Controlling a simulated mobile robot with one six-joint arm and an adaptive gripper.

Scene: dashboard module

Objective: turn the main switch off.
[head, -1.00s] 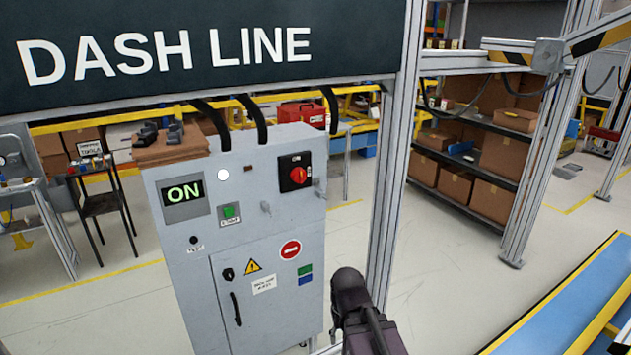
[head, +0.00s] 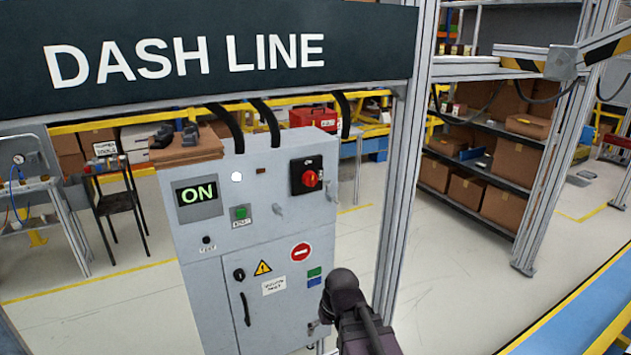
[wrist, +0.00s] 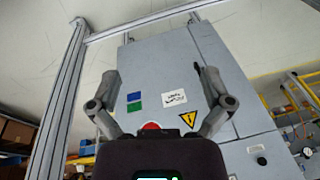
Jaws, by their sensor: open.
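The main switch (head: 307,176) is a red rotary knob on a black plate, at the upper right of the grey cabinet's front (head: 265,228) in the head view. The cabinet's display (head: 197,194) reads ON in green. My gripper (wrist: 160,74) shows in the wrist view with its two fingers spread and nothing between them. It faces the lower cabinet door (wrist: 155,62), with the warning triangle (wrist: 188,118) near its right finger. The switch is not visible in the wrist view. In the head view, my arm is at lower middle, below and right of the switch; the fingers cannot be made out there.
A grey metal post (head: 405,190) stands right of the cabinet. The DASH LINE sign (head: 190,55) hangs above it. The cabinet's front also carries a green button (head: 240,212), small keys and a door handle (head: 246,309). A blue conveyor (head: 590,320) lies at lower right.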

